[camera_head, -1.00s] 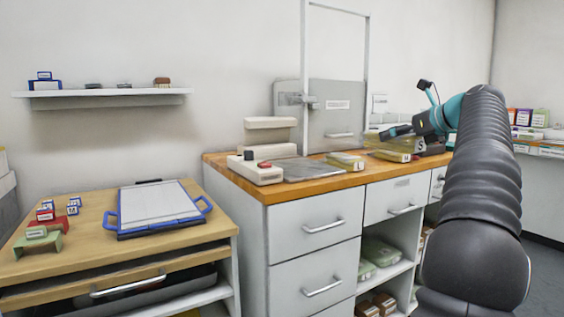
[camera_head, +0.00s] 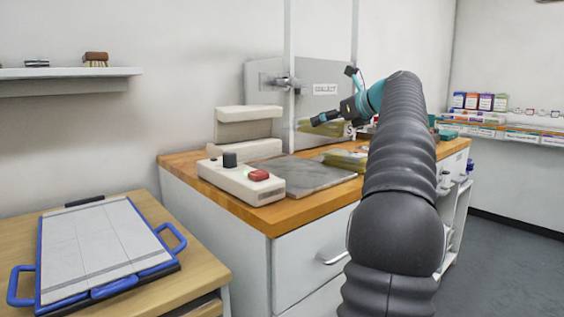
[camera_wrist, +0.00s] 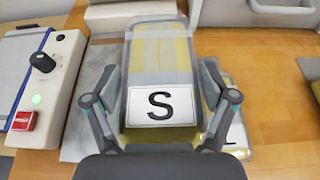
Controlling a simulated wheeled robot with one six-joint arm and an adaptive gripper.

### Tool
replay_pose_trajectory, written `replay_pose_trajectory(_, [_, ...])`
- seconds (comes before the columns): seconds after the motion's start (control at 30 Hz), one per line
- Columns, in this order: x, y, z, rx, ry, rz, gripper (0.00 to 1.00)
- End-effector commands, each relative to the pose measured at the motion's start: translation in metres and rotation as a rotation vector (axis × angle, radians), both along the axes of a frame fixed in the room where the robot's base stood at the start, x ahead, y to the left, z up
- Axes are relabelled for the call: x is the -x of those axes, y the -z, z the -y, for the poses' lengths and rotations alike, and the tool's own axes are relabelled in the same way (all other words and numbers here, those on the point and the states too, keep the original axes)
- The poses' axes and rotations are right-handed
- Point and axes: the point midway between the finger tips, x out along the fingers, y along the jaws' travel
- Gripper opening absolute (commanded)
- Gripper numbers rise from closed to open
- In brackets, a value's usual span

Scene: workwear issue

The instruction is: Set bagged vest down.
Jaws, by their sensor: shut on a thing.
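My gripper (camera_wrist: 158,95) is shut on a yellow bagged vest (camera_wrist: 160,58) with a white S label, its fingers along both sides of the clear bag. In the head view, my gripper (camera_head: 324,118) is above the wooden counter, and the held bag (camera_head: 322,128) shows partly below it. Another bagged vest (camera_wrist: 236,140) lies beneath, mostly hidden, with part of its label showing at the right. A yellow bag also lies on the counter (camera_head: 345,160) beside the grey plate (camera_head: 293,174).
A white device (camera_head: 240,180) with a black knob, green light and red button stands left of the plate. A grey panel (camera_head: 320,98) is behind. A blue-handled board (camera_head: 100,250) lies on the lower table. Bare wood (camera_wrist: 285,110) shows right of the bags.

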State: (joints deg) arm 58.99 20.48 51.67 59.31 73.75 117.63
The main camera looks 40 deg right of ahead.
Motion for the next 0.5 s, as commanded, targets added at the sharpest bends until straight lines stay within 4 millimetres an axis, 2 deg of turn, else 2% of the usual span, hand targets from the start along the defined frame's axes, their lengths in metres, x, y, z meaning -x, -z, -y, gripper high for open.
replay_pose_trajectory(0.03, [-0.006, 0.010, -0.010, -0.001, -0.004, 0.000, 0.45])
replay_pose_trajectory(0.3, [-0.037, 0.041, -0.053, 0.000, -0.003, 0.000, 0.45])
replay_pose_trajectory(0.5, [-0.053, 0.056, -0.075, 0.000, -0.003, 0.000, 0.45])
